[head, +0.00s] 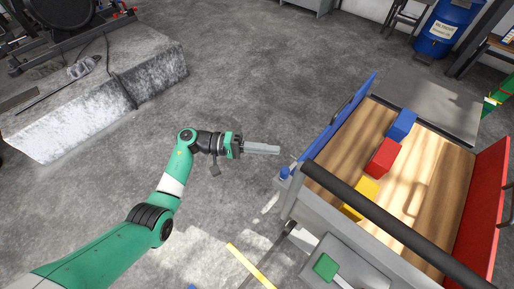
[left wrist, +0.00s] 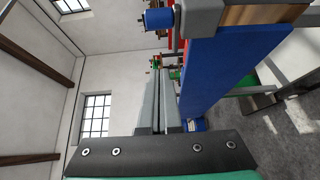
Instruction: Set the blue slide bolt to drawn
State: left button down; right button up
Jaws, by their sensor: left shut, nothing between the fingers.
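A small blue knob (head: 285,172) sits at the near left corner of the cart, at the end of the blue side panel (head: 335,120). It looks like part of the blue slide bolt; whether the bolt is drawn I cannot tell. A blue cylinder (left wrist: 158,20) on a grey corner shows at the top of the left wrist view, beside the blue panel (left wrist: 215,70). My left gripper (head: 277,150) is shut and empty, just left of the blue panel and a little beyond the knob, apparently apart from both. My right gripper is not in view.
The cart's wooden bed (head: 430,180) holds a blue block (head: 401,125), a red block (head: 384,157) and a yellow block (head: 361,197). A dark bar (head: 390,225) crosses its near side. A red panel (head: 486,215) stands at right. Open concrete floor lies left of the cart.

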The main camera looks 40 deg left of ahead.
aim_at(282, 175)
pick_arm(q)
jog(key=d, duration=0.2)
jog(key=s+d+p, duration=0.1)
jog(key=d, duration=0.1)
jog(key=shift+s+d+p, duration=0.2)
jog(key=shift+d+p, duration=0.1)
jog(key=s, duration=0.4)
jog(key=shift+s+p, duration=0.2)
jog(key=shift+p, duration=0.15)
jog(key=shift+w, duration=0.15)
